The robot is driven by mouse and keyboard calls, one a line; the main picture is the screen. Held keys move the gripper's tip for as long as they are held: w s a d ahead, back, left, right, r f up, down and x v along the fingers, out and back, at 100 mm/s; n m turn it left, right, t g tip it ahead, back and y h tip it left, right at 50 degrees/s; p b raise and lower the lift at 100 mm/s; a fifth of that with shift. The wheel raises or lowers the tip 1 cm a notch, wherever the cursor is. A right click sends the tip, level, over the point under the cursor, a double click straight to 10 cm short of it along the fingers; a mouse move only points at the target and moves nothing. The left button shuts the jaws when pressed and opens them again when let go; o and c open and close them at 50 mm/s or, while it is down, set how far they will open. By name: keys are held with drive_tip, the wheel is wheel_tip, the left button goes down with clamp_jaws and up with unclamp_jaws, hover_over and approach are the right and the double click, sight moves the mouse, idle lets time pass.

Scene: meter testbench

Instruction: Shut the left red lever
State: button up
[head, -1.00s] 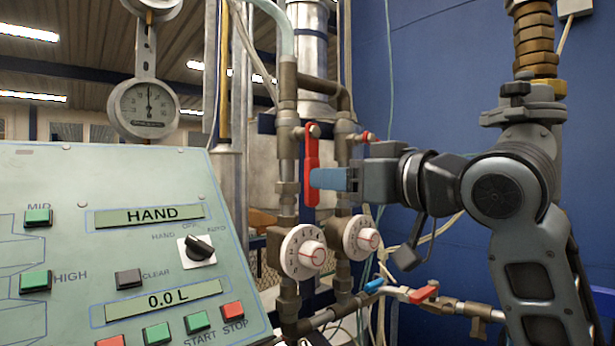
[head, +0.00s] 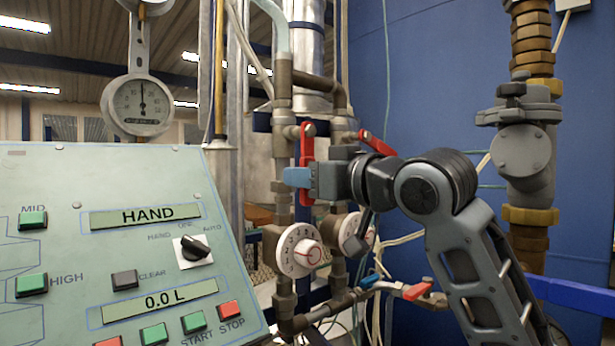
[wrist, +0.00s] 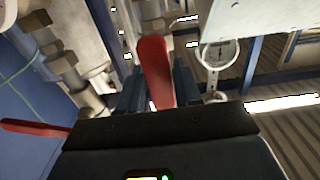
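The left red lever (head: 307,147) hangs upright on the left pipe in the head view, with its lower end showing below my gripper. My gripper (head: 297,178) comes from the right, and its blue fingers reach across the lower part of this lever. In the wrist view the red lever (wrist: 155,72) stands between the two fingers of my gripper (wrist: 158,85). The fingers flank it closely; whether they press on it I cannot tell. The near finger hides part of the lever in the head view.
A second red lever (head: 376,144) is on the right pipe, behind my gripper. Two white dials (head: 300,252) sit below. A blue lever (head: 371,281) and a red lever (head: 417,291) are on the lower pipe. A control panel (head: 60,185) fills the left, with a gauge (head: 141,104) above.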

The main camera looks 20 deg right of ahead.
clamp_jaws()
drive_tip(key=shift+d, duration=0.1)
idle(0.3)
drive_tip(key=w+d+r+n+b, duration=0.2)
drive_tip(key=d+r+n+b, duration=0.2)
drive_tip(key=n, duration=1)
drive_tip(key=shift+d+r+b, duration=0.35)
drive_tip(key=shift+d+b, duration=0.5)
drive_tip(key=shift+d, duration=0.25)
drive_tip(key=shift+o, duration=2)
unclamp_jaws()
drive_tip(key=b+v, duration=0.1)
drive_tip(key=v, duration=0.6)
drive_tip(key=shift+s, duration=0.35)
